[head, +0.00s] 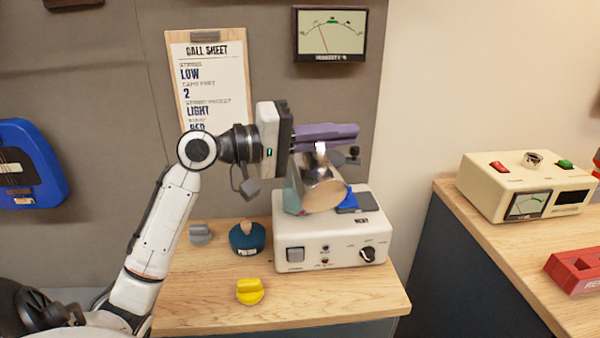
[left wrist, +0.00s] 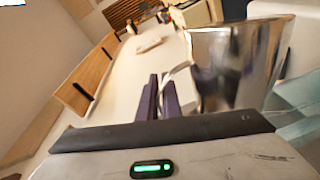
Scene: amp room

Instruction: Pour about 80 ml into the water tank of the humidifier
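The humidifier (head: 330,255) is a cream box with a switch and a dark knob, on the wooden bench. A teal translucent part (head: 292,200), perhaps its water tank, stands on top, mostly hidden by a shiny metal jug (head: 322,180). It also shows in the left wrist view (left wrist: 300,100). The jug is tilted in the head view, held close over the humidifier; its contents and any stream cannot be seen. My left gripper (head: 350,135) has purple fingers, shut on the jug's handle; in the left wrist view they meet at the handle (left wrist: 178,80). My right gripper is not in view.
A humidity meter (head: 330,35) hangs above, its needle left of centre. A call sheet (head: 212,80) hangs behind my arm. A grey knob (head: 200,234), teal round object (head: 247,240) and yellow knob (head: 250,291) sit left of the humidifier. Another cream device (head: 525,185) stands right.

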